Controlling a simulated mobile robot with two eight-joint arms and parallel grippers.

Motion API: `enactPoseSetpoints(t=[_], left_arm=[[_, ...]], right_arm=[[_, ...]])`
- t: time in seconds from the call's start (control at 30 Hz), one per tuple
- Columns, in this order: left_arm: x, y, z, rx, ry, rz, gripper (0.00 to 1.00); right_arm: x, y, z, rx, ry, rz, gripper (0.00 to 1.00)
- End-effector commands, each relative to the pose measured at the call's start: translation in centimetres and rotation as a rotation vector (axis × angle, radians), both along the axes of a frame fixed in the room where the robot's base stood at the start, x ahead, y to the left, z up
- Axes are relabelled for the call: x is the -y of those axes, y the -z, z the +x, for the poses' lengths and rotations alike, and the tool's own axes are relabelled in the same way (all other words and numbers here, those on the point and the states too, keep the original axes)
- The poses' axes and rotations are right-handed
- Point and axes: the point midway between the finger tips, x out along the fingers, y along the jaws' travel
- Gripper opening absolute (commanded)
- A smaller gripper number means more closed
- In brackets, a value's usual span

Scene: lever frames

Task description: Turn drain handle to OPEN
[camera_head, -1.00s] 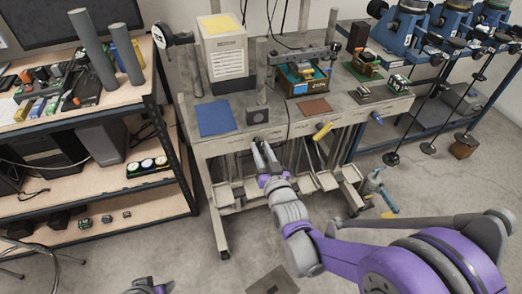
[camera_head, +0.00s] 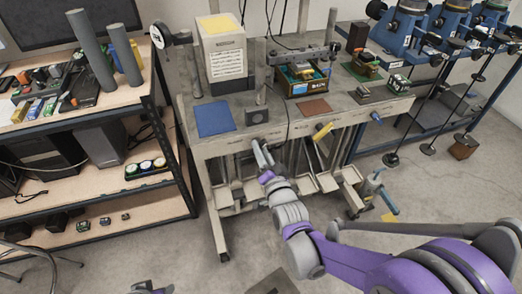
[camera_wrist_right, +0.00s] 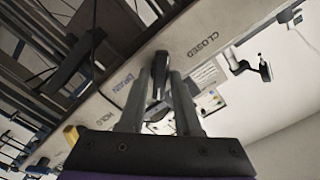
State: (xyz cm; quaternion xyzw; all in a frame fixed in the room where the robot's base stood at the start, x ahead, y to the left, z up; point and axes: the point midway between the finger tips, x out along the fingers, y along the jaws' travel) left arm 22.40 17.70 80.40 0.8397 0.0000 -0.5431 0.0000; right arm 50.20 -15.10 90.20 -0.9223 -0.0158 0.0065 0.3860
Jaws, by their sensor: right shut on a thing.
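The drain handle (camera_wrist_right: 160,70) is a dark lever on the pale front rail of the workbench (camera_head: 205,150). In the right wrist view it stands between my right fingers, near the printed words DRAIN and CLOSED. The fingers hide most of the handle in the head view. Part of my left gripper (camera_head: 150,288) shows at the bottom edge; its jaws are unclear.
A yellow handle (camera_head: 323,131) and a blue handle (camera_head: 376,117) sit on the same rail to the right. A blue mat (camera_head: 214,118) and a brown mat (camera_head: 314,107) lie on the bench. A shelf unit (camera_head: 90,208) stands at left.

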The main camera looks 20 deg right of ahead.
Motion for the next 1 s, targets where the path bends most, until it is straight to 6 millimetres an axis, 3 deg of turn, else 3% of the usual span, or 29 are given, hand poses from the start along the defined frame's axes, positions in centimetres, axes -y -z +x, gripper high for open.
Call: enactPoseSetpoints(t=[0.43, 0.47, 0.53, 0.87, 1.0], left_arm=[[0.0, 0.0, 0.0, 0.0, 0.0, 0.0, 0.5], [0.0, 0.0, 0.0, 0.0, 0.0, 0.0, 0.5], [0.0, 0.0, 0.0, 0.0, 0.0, 0.0, 0.5], [0.0, 0.0, 0.0, 0.0, 0.0, 0.0, 0.5], [0.0, 0.0, 0.0, 0.0, 0.0, 0.0, 0.5]], right_arm=[[0.0, 0.0, 0.0, 0.0, 0.0, 0.009, 0.0], [0.0, 0.0, 0.0, 0.0, 0.0, 0.009, 0.38], [0.0, 0.0, 0.0, 0.0, 0.0, 0.009, 0.5], [0.0, 0.0, -0.2, 0.0, 0.0, 0.008, 0.5], [0.1, 0.0, -1.7, 0.0, 0.0, 0.008, 0.5]])
